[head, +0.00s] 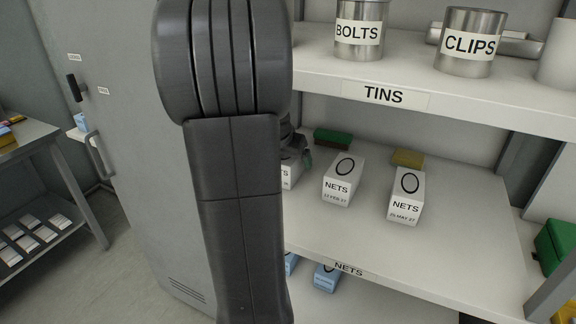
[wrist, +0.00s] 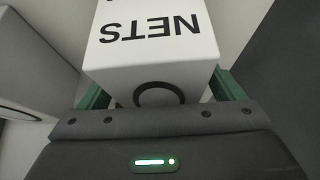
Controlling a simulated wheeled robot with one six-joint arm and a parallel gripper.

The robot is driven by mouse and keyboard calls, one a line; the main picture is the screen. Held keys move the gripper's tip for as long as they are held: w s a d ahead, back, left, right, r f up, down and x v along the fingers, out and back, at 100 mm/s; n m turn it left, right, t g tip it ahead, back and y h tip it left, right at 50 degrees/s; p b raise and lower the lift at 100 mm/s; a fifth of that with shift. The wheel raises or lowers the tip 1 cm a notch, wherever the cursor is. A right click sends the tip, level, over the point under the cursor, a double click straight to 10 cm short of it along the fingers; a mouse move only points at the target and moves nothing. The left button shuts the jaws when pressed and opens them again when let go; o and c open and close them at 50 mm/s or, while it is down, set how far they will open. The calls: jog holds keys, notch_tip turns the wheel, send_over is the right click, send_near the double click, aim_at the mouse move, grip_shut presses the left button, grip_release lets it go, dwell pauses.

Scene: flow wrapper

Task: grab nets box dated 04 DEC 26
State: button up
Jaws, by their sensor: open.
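Three white NETS boxes stand on the middle shelf. The left box (head: 289,176) is mostly hidden behind my arm, and its date cannot be read in full. The middle box (head: 342,181) has a small date that looks like 17 FEB 27. The right box (head: 406,196) reads 25 MAY 27. My gripper (wrist: 163,90) is open, with a green finger on each side of a white NETS box (wrist: 155,50) in the wrist view. That box's date is not in view. In the head view my gripper shows partly at the left box.
A green-and-dark block (head: 333,138) and a yellow sponge-like block (head: 407,158) lie behind the boxes. The TINS shelf (head: 480,95) is above, with metal tins. Blue boxes (head: 326,277) stand below. A grey cabinet (head: 130,130) is left.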

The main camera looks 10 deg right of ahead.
dwell(0.3)
jog(key=c, duration=1.1)
jog(key=shift+r, duration=0.1)
